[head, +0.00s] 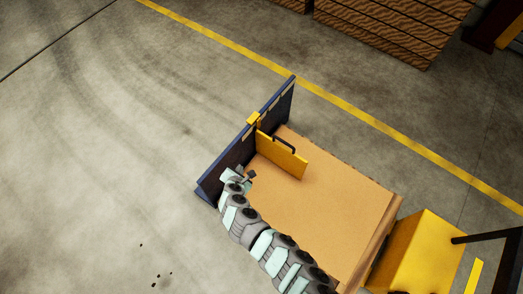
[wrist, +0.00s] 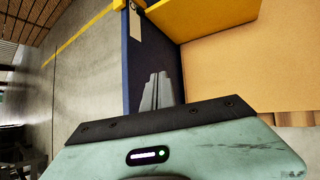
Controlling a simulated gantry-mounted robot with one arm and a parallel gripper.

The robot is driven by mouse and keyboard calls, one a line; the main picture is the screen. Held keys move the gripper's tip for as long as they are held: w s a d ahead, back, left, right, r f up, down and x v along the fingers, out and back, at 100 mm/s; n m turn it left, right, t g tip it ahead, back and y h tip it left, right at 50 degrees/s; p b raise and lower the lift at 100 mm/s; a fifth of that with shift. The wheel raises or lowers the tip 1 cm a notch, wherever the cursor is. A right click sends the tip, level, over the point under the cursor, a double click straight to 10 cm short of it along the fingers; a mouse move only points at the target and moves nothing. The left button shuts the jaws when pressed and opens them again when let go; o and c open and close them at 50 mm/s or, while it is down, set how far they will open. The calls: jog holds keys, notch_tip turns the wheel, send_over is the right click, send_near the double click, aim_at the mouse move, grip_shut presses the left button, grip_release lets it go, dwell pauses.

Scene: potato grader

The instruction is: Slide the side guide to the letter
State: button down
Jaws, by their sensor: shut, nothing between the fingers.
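The yellow side guide (head: 282,156) stands upright across the tan bed, with a dark handle (head: 285,143) on its top. Its yellow clamp (head: 253,118) sits over the top of the dark blue back wall (head: 232,158). In the wrist view the yellow guide (wrist: 200,14) shows at the top, ahead of my fingers. Small pale plates (head: 276,103) lie along the wall's top; no letter on them can be read. My gripper (head: 250,175) is shut and empty, near the wall to the lower left of the guide, apart from it. The shut fingers (wrist: 157,90) also show in the wrist view.
The tan bed (head: 335,205) is clear to the right of the guide. A yellow box-shaped unit (head: 420,250) with a dark bar stands at the bed's lower right. Wooden crates (head: 395,25) stand at the back, beyond a yellow floor line (head: 350,110).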

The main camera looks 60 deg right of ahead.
jog(key=s+d+r+g+h, duration=0.1)
jog(key=s+d+g+h, duration=0.1)
jog(key=s+d+g, duration=0.5)
jog(key=s+d+f+t+b, duration=0.1)
jog(key=s+d+f+b, duration=0.1)
jog(key=d, duration=0.4)
jog(key=s+d+f+t+b, duration=0.1)
jog(key=d+f+b, duration=0.2)
jog(key=d+b, duration=0.2)
jog(key=shift+s+d, duration=0.4)
jog(key=shift+d, duration=0.15)
jog(key=shift+f, duration=0.1)
